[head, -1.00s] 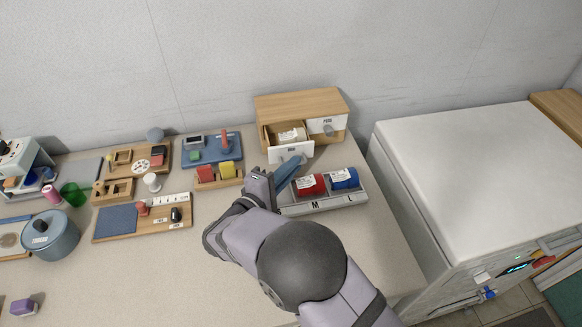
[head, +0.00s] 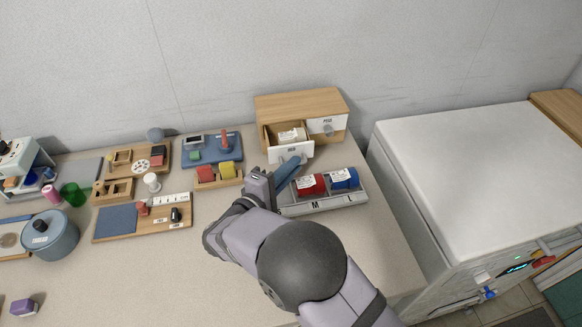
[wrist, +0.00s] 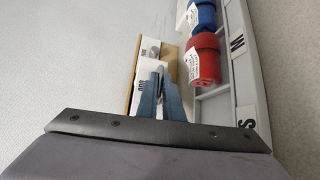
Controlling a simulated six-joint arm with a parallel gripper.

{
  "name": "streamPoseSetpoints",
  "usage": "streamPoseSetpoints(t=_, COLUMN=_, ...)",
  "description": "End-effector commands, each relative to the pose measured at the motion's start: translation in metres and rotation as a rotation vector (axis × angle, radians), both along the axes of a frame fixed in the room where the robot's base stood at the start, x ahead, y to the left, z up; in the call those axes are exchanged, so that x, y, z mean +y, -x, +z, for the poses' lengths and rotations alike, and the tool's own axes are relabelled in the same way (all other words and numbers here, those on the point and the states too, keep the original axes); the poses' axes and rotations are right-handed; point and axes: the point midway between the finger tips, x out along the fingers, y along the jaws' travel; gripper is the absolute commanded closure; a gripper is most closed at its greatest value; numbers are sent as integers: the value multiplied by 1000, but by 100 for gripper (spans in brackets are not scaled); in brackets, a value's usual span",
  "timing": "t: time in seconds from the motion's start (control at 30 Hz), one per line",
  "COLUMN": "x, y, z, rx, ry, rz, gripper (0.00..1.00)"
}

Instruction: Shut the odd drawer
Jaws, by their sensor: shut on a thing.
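The wooden drawer unit (head: 300,102) stands against the back wall with two white-fronted drawers. Its left drawer (head: 290,150) is pulled out, and a pale labelled roll (head: 291,135) lies inside. My gripper (head: 296,161) is at this drawer's front, its blue fingers closed together on the handle, which they largely hide. In the wrist view the fingers (wrist: 160,75) meet against the white front (wrist: 143,80), which carries a dark label, partly covered and hard to read. The right drawer (head: 327,124) is closed and has a label and a round knob.
A wooden holder (head: 219,182) with red and yellow blocks stands to the left. A white appliance (head: 470,170) is farther right.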

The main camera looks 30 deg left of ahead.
Motion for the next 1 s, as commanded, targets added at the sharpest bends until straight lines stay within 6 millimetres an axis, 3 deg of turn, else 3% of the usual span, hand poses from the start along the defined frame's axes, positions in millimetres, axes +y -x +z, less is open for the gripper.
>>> streamPoseSetpoints(t=0.27, x=7, y=-6, z=-4, rx=0, ry=-4, rz=-1, gripper=100)
streamPoseSetpoints(t=0.7, x=54, y=-52, z=-6, rx=1, ry=-4, rz=0, gripper=100)
streamPoseSetpoints(t=1.0, x=65, y=-64, z=-1, rx=3, ry=0, rz=5, gripper=100)
